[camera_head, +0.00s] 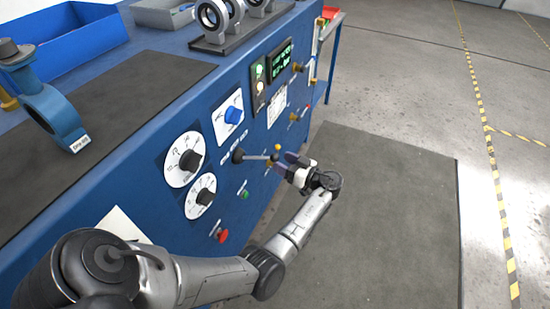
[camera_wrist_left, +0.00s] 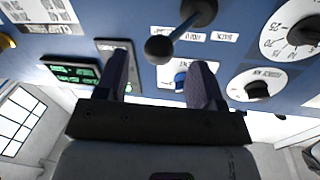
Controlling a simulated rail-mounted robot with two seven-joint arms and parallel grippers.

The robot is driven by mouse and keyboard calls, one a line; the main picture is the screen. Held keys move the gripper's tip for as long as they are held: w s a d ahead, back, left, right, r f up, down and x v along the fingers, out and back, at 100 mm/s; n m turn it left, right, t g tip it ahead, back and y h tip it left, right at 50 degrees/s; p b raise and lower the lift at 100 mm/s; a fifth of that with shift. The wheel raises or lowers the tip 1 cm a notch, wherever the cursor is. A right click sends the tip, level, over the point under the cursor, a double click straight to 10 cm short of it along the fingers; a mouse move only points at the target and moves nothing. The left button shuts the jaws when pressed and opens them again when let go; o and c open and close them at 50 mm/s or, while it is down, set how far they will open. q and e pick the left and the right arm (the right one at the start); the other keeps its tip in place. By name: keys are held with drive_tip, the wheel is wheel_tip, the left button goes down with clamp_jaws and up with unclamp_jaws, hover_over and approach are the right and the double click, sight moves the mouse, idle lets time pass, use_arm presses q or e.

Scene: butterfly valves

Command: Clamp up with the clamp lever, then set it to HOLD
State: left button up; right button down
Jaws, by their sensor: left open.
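The clamp lever (camera_head: 254,157) sticks out of the blue panel from a dark round base, with its rod pointing right towards my left gripper. In the left wrist view its dark ball knob (camera_wrist_left: 158,48) shows in the gap between the fingertips, with the base (camera_wrist_left: 199,11) above it. Small white position labels (camera_wrist_left: 193,37) lie beside the base; their words are too small to read surely. My left gripper (camera_head: 279,161) is open, its fingers pointing at the panel near the lever's end. It also shows in the left wrist view (camera_wrist_left: 160,72). I cannot tell if it touches the knob.
The panel holds dials (camera_head: 185,159), a blue selector (camera_head: 233,114), a red button (camera_head: 222,235), a green button (camera_head: 244,194) and a lit display (camera_head: 281,60). A blue valve body (camera_head: 52,112) stands on the bench mat. The floor mat (camera_head: 390,200) is clear.

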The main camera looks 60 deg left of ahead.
sight(278, 160)
use_arm(q)
drive_tip(key=shift+x, duration=2)
use_arm(e)
drive_tip(key=shift+w+a+f, duration=0.1)
drive_tip(key=shift+a, duration=0.05)
